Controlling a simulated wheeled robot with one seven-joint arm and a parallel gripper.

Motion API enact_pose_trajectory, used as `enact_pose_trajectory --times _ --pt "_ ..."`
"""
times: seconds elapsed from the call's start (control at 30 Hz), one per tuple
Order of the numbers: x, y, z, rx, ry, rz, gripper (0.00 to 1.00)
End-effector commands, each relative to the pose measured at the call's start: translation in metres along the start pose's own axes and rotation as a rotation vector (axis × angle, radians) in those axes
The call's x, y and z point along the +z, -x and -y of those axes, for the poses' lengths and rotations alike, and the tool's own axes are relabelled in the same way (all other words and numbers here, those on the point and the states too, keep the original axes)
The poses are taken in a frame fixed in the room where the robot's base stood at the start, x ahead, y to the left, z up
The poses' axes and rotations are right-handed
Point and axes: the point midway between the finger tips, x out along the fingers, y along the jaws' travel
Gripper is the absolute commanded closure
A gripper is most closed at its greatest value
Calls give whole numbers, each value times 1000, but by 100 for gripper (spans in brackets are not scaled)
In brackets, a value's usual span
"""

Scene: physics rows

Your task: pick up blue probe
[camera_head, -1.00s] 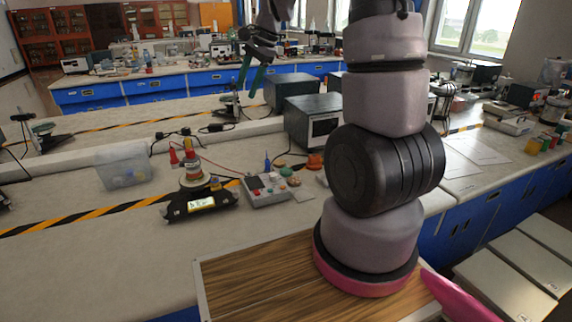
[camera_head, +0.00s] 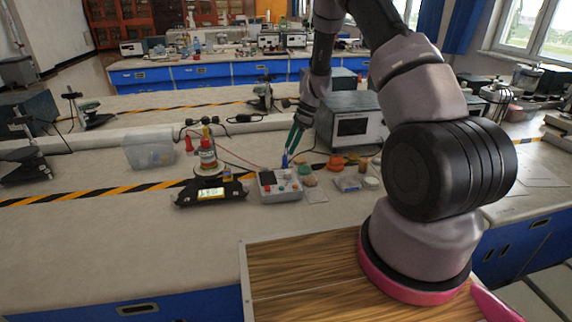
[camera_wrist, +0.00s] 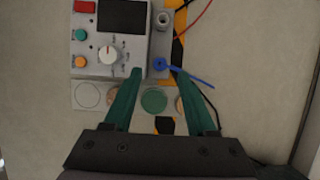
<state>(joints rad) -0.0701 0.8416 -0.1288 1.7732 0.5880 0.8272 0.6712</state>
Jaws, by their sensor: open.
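The blue probe (camera_head: 285,160) stands upright at the back edge of a small grey instrument box (camera_head: 279,194). In the wrist view the blue probe (camera_wrist: 160,64) shows as a round blue end with a thin blue length running to the lower right, partly behind a finger. The box (camera_wrist: 83,60) shows at the upper left there. My gripper (camera_head: 288,151), with green fingers, is open and points down just above the probe. In the wrist view my gripper (camera_wrist: 160,73) has its fingertips on either side of the round blue end. I see no grip on it.
A clear bin (camera_head: 149,149) is farther left. Orange and green small items (camera_head: 336,161) lie to the right, before a large grey instrument (camera_head: 350,127). Bench front is clear.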

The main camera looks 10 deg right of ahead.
Motion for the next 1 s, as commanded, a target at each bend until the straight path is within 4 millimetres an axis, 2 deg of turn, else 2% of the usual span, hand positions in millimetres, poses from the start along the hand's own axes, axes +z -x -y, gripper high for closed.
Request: enact_pose_trajectory --times 0.17,0.47,0.7,0.73,0.8,0.87,1.0 --pt "0 -10 0 0 1 -1 43" --pt "2 -51 0 0 2 -1 43" --pt "2 -55 0 -2 2 0 43" --pt "2 -55 0 -2 2 0 51" --pt "2 -55 0 -2 2 0 77" --pt "2 -55 0 -2 2 0 100" --pt "2 -55 1 -2 2 0 100"
